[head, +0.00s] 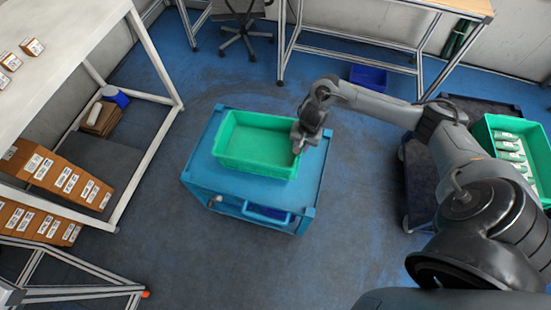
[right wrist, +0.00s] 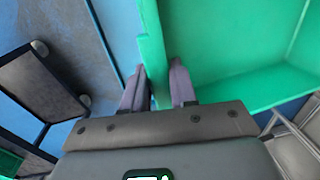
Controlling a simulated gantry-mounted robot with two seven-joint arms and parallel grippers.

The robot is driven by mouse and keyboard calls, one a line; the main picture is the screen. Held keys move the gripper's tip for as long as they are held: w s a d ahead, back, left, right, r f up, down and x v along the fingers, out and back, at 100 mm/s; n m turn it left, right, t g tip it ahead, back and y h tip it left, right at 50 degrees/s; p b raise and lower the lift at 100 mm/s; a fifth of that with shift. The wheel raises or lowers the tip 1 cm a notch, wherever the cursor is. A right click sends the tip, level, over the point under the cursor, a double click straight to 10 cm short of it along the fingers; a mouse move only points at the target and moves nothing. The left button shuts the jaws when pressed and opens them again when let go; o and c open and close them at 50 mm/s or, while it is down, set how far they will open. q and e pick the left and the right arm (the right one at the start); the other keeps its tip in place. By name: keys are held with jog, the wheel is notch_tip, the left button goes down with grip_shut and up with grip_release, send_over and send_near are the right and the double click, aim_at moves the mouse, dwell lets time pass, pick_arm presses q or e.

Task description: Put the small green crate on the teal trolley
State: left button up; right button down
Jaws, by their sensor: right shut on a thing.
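The small green crate (head: 258,146) is empty and sits upright over the top of the teal trolley (head: 200,172). It appears to rest on the trolley top, towards its back edge. My right gripper (head: 297,148) is at the crate's right wall. In the right wrist view my right gripper (right wrist: 158,85) has one finger on each side of the wall of the green crate (right wrist: 225,50), shut on it. The trolley's blue top (right wrist: 118,30) shows beside the crate there. My left gripper is not in view.
A larger green crate (head: 489,142) with several packages stands on a dark cart at the right. A white shelf (head: 95,40) with brown boxes (head: 60,180) is on the left. A blue bin (head: 368,77) lies under the back table. Floor around the trolley is clear.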

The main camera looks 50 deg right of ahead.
aim_at(282, 148)
jog(key=w+f+b, duration=0.1)
jog(key=w+f, duration=0.1)
jog(key=w+f+b, duration=0.1)
jog(key=w+f, duration=0.2)
jog(key=w+a+f+b, duration=0.1)
jog(key=w+f+b, duration=0.1)
jog(key=f, duration=0.1)
jog(key=shift+w+a+f, duration=0.1)
jog(key=shift+w+f, duration=0.2)
jog(key=shift+w, duration=0.25)
jog(key=shift+f+b, duration=1.15)
jog(key=shift+f, duration=0.9)
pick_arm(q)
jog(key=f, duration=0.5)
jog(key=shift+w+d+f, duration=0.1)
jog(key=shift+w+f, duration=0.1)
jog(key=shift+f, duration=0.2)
pick_arm(e)
jog(key=c, duration=0.9)
grip_release()
jog(key=shift+s, duration=0.1)
